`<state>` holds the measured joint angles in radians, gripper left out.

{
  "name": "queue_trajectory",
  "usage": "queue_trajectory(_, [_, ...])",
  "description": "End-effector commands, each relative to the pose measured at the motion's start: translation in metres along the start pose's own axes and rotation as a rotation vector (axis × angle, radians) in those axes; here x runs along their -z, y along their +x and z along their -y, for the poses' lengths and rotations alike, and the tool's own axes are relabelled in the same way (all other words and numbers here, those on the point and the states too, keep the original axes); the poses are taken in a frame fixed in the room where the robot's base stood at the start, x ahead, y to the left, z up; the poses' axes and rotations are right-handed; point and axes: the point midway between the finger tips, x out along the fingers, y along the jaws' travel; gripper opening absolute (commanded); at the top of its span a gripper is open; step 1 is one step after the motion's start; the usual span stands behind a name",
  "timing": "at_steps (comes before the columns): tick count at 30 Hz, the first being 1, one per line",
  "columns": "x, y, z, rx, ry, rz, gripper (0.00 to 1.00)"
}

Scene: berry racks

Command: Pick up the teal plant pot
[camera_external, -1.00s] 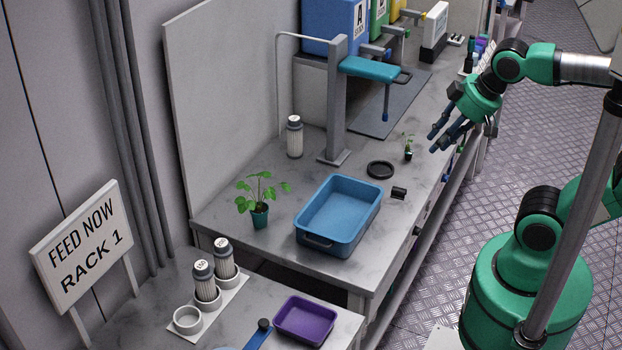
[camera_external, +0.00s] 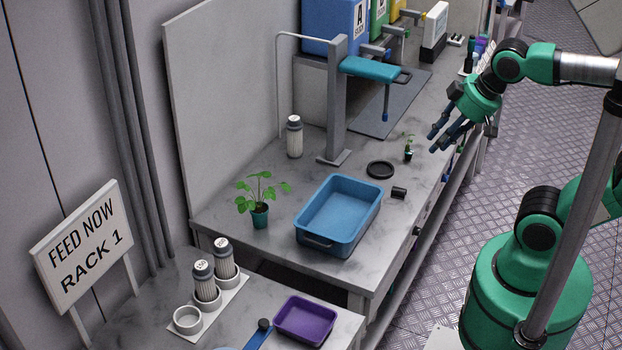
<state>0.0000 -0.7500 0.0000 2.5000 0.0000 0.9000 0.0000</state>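The teal plant pot (camera_external: 260,216) stands upright on the grey marbled bench, left of the blue tray. A green leafy plant (camera_external: 262,189) grows out of it. My gripper (camera_external: 437,142) is over the right edge of the bench, well to the right of and behind the pot. Its dark blue fingers point down and left and are spread apart, with nothing between them.
The blue tray (camera_external: 362,222) lies between the pot and my gripper's side. A small seedling (camera_external: 409,150), a black ring (camera_external: 380,170) and a black cylinder (camera_external: 399,193) are nearby. A grey stand (camera_external: 336,110) and a white-grey bottle (camera_external: 294,138) stand behind. A purple tray (camera_external: 329,313) is in front.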

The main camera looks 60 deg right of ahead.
Motion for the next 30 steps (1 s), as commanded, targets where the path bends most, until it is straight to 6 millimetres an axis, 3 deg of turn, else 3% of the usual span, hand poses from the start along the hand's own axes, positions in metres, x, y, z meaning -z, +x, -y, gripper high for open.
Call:
queue_trajectory(2, [0.0, 0.0, 0.0, 0.0, 0.0, 0.0, 0.28])
queue_trajectory(8, [0.0, 0.0, 0.0, 0.0, 0.0, 0.0, 0.67])
queue_trajectory(20, [0.004, 0.0, 0.0, 0.0, 0.005, 0.003, 0.67])
queue_trajectory(26, [0.024, 0.001, 0.001, 0.002, 0.036, 0.023, 0.67])
queue_trajectory(30, [0.05, 0.006, 0.003, 0.002, 0.077, 0.049, 0.67])
